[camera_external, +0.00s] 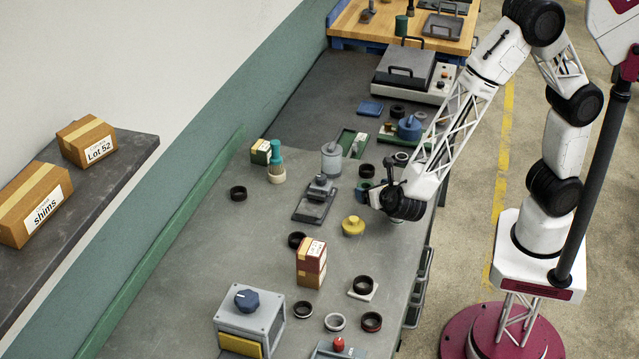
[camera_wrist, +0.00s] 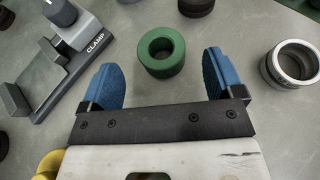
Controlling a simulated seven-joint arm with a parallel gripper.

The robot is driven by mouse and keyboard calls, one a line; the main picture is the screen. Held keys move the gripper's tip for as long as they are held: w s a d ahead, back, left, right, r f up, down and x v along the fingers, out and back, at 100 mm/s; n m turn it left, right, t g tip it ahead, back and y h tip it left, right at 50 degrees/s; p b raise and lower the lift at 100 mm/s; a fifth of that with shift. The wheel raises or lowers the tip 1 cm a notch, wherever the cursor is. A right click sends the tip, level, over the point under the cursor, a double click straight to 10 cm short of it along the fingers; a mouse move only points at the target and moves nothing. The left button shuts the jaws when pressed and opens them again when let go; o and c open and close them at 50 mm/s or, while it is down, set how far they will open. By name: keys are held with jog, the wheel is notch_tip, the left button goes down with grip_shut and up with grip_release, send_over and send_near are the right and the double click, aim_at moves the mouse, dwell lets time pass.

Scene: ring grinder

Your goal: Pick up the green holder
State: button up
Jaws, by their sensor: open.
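The green holder (camera_wrist: 161,52) is a short, thick green ring with a hole through its middle, standing on the grey bench top. In the external view it shows as a small green piece (camera_external: 363,188) just left of my gripper (camera_external: 378,196), partly hidden by it. In the wrist view my gripper (camera_wrist: 160,78) is open, with its blue fingers wide apart. The green holder is ahead of the gap between the fingertips, about centred and touching neither finger. Nothing is held.
A grey clamp (camera_wrist: 68,60) is left of the fingers, and a silver-and-black ring (camera_wrist: 291,64) is to the right. A dark ring (camera_wrist: 196,7) lies behind the holder. A yellow knobbed piece (camera_external: 353,226) and a red-brown box (camera_external: 311,263) stand nearby on the bench.

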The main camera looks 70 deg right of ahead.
aim_at(366, 186)
jog(key=shift+x, duration=1.85)
jog(key=shift+r, duration=0.1)
jog(key=c, duration=1)
jog(key=shift+r, duration=0.1)
jog(key=shift+c, duration=0.2)
jog(key=shift+r, duration=0.65)
jog(key=shift+s+d+r, duration=0.1)
jog(key=shift+s+r, duration=0.15)
jog(key=shift+r, duration=0.3)
jog(key=shift+s+d+r, duration=0.1)
jog(key=shift+s+r, duration=0.1)
jog(key=shift+r, duration=0.35)
jog(key=s+d, duration=0.1)
jog(key=s, duration=0.3)
jog(key=s+d+r, duration=0.1)
jog(key=s, duration=0.4)
jog(key=s+d, duration=0.2)
jog(key=s, duration=0.3)
jog(key=shift+s+r, duration=0.15)
jog(key=shift+s, duration=0.1)
